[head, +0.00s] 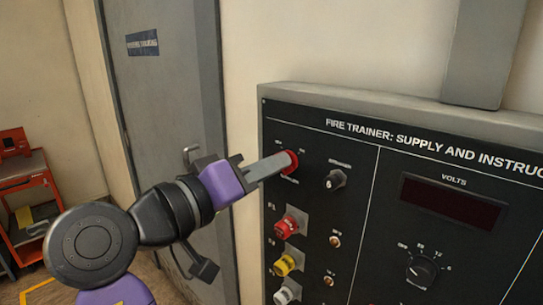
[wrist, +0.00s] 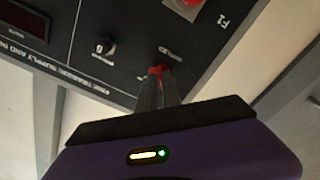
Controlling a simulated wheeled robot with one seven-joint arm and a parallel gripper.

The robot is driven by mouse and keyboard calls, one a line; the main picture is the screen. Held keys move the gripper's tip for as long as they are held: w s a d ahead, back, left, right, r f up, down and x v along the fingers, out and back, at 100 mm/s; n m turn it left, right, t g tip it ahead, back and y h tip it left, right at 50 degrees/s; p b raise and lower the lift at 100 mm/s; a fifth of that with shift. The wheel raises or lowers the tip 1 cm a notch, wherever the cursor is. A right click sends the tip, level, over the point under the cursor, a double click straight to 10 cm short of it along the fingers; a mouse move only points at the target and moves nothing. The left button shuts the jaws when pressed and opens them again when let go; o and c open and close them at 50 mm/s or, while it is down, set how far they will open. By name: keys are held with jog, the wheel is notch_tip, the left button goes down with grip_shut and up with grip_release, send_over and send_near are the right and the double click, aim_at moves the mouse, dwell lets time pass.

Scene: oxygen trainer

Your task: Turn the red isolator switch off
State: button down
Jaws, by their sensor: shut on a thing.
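The red isolator switch (head: 291,160) is at the upper left of the black trainer panel (head: 355,150). My gripper (head: 283,162) reaches in from the left and is shut on the switch. In the wrist view the red of the switch (wrist: 158,70) shows just past my gripper's fingertips (wrist: 157,82). The fingers hide most of the switch, so its exact turned position cannot be told.
Below the switch are a red knob (head: 286,227), a yellow knob (head: 285,264) and a white knob (head: 284,294). A black knob (head: 335,179) is close on the right. A dark display (head: 452,203) and a rotary selector (head: 421,271) are further right. A grey door (head: 165,90) is behind my arm.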

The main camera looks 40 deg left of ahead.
jog(key=shift+n, duration=0.3)
dwell(0.4)
jog(key=c, duration=1.5)
grip_release()
jog(key=shift+s, duration=0.1)
jog(key=s, duration=0.2)
jog(key=s+b, duration=0.1)
jog(key=s, duration=0.4)
jog(key=shift+s+a+b, duration=0.3)
jog(key=shift+a+b, duration=0.05)
